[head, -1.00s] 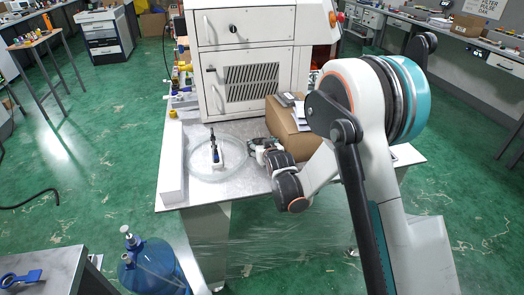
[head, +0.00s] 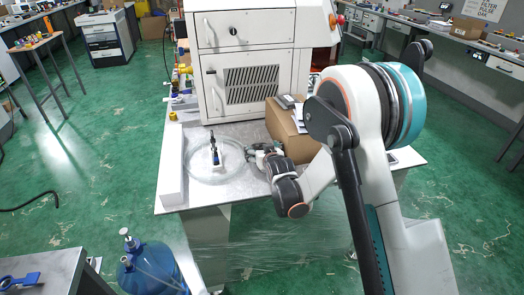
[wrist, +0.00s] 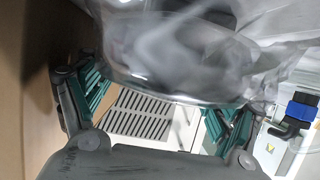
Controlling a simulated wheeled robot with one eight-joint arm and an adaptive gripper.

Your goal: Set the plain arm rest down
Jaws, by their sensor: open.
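My gripper (wrist: 158,108) is open in the wrist view, its two green-padded fingers spread apart. A clear, wrapped-looking thing (wrist: 185,50) with grey and dark shapes inside lies across the top, just beyond the fingers. It may be the plain arm rest, but I cannot tell for certain. Whether a finger touches it is unclear. In the head view my gripper (head: 257,152) is small, low over the pale table (head: 240,190), left of a cardboard box (head: 288,130). No separate arm rest can be made out there.
The tool also shows in the wrist view (wrist: 298,112). A white machine (head: 245,70) stands behind. The table's front strip is clear.

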